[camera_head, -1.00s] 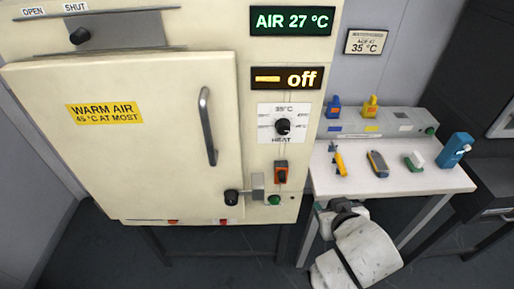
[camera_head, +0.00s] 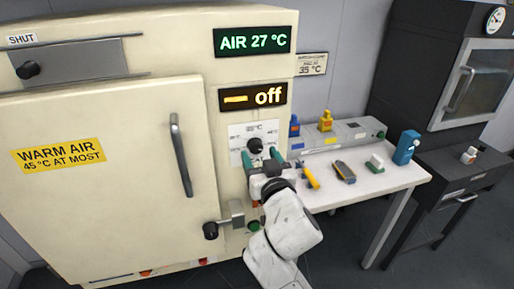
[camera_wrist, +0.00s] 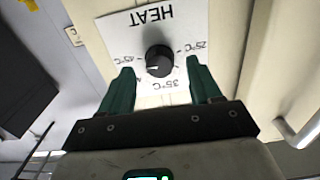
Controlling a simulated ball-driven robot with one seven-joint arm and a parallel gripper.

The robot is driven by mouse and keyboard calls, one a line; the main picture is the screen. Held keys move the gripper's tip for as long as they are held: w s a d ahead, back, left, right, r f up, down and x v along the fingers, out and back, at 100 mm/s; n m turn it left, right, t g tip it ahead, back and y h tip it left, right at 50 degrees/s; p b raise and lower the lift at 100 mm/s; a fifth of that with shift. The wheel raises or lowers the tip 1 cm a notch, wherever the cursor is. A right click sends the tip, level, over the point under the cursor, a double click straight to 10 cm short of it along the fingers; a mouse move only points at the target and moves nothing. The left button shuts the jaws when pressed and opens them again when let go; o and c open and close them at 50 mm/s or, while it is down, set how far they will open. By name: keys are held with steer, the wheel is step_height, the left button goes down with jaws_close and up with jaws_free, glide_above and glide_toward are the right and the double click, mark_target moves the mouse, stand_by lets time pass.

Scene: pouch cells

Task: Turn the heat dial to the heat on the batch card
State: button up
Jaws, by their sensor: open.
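The heat dial (camera_head: 255,145) is a black round knob on a white HEAT plate on the cream cabinet's front. In the wrist view the dial (camera_wrist: 158,60) shows upside down, with marks around it including 25 °C, 35 °C and 45 °C. A pale mark shows on the knob's lower left in that view; I cannot tell its exact setting. The batch card (camera_head: 311,64) on the wall reads 35 °C. My gripper (camera_head: 261,157) is open just in front of the dial. In the wrist view its green fingers (camera_wrist: 160,82) stand apart on either side below the knob, not visibly touching it.
The display above the dial reads AIR 27 °C (camera_head: 252,41), and the one below it reads off (camera_head: 252,96). The door handle (camera_head: 181,155) and a black knob (camera_head: 211,230) stick out left of my arm. A white bench (camera_head: 375,185) with small items stands at the right.

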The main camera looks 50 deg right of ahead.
mark_target(256, 147)
steer(key=shift+x, duration=1.35)
steer(key=shift+c, duration=0.2)
steer(key=c, duration=1)
